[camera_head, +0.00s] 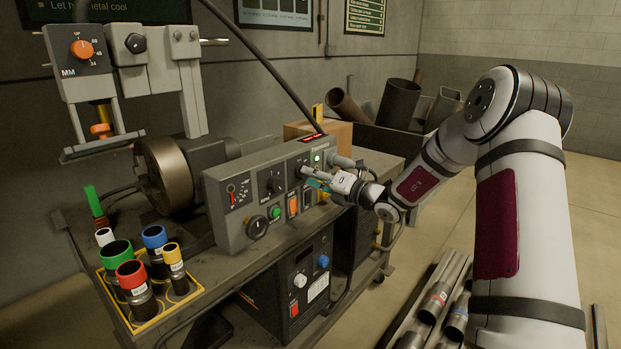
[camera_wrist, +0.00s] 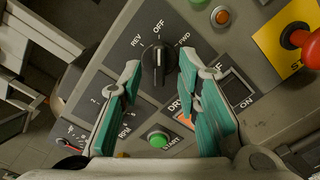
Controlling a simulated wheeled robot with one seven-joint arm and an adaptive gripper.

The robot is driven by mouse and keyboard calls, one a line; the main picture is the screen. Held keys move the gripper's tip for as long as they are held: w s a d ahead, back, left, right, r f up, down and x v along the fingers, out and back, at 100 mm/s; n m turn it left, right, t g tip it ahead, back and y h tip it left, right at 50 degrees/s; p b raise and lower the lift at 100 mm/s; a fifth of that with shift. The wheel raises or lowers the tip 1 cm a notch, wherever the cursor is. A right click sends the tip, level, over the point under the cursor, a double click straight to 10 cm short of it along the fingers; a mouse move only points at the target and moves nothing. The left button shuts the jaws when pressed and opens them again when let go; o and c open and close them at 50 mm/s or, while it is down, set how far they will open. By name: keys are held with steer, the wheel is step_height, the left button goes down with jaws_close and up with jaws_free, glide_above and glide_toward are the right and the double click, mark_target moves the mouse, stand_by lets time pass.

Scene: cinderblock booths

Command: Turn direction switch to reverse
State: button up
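The direction switch (camera_wrist: 157,58) is a black rotary knob on a dark plate marked REV, OFF and FWD. In the wrist view it stands near upright, its pointer toward OFF at the top. REV is to the left and FWD to the right. My gripper (camera_wrist: 159,66) is open, with one teal-padded finger on each side of the knob. Gaps show between the fingertips and the knob. In the head view my gripper (camera_head: 312,178) is at the right part of the grey control panel (camera_head: 229,229) and covers the switch.
A green START button (camera_wrist: 158,140), an orange-lit DRIVE rocker (camera_wrist: 185,119) and a red stop button (camera_wrist: 300,40) on yellow are close by. A speed knob (camera_head: 272,184) is left of my gripper. A tray (camera_head: 148,322) of coloured cylinders stands at the bench's near end.

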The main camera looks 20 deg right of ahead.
steer(key=shift+w+a, duration=0.25)
steer(key=shift+w, duration=0.2)
jaws_close()
steer(key=shift+n, duration=0.5)
steer(key=n+b, duration=0.4)
steer(key=n, duration=0.5)
steer(key=shift+f, duration=0.1)
stand_by(0.4)
